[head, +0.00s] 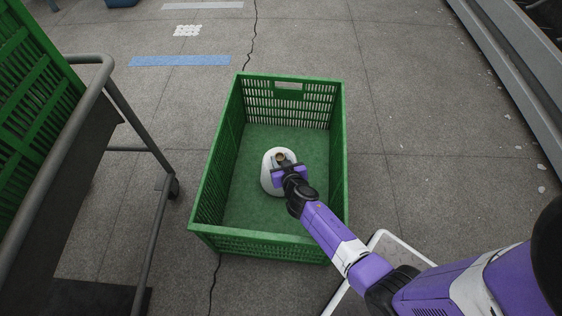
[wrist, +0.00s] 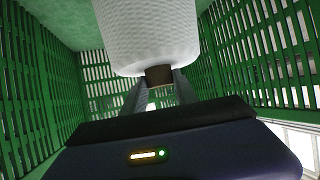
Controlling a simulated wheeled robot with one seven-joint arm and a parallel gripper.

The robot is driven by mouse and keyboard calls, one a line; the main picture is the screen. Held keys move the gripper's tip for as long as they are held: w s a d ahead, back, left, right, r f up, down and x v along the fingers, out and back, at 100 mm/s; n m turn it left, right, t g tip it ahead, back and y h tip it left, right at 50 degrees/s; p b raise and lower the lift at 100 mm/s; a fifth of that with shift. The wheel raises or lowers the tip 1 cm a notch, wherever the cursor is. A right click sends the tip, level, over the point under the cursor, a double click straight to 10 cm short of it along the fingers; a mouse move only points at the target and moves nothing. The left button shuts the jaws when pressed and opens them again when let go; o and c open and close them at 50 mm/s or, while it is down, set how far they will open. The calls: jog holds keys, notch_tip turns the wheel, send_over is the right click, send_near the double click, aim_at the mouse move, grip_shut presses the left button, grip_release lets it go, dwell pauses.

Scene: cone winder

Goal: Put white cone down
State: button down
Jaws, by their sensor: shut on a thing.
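The white cone (head: 268,180) is inside the green crate (head: 336,150), near the middle of its floor in the head view. My gripper (head: 284,163) is over the cone's top and is shut on its narrow brown end. In the wrist view the white cone (wrist: 150,35) fills the upper middle, and its brown tip (wrist: 159,75) is between the two fingers of my gripper (wrist: 160,85). The cone's base is partly hidden, so I cannot tell whether it touches the crate floor.
A cart (head: 103,62) with another green crate (head: 35,80) stands at the left. The crate's slatted walls surround my gripper. A grey machine edge (head: 500,75) runs along the upper right. The floor right of the crate (head: 420,150) is mostly clear.

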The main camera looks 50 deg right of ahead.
jog(key=shift+w, duration=0.1)
jog(key=c, duration=1)
grip_release()
jog(key=shift+o, duration=0.2)
jog(key=shift+s+a+r, duration=0.15)
jog(key=shift+s+r, duration=0.05)
jog(key=shift+s, duration=0.1)
jog(key=p+v, duration=0.3)
jog(key=v, duration=0.8)
jog(key=shift+s+a+r, duration=0.1)
jog(key=shift+s+r, duration=0.05)
jog(key=shift+r, duration=0.05)
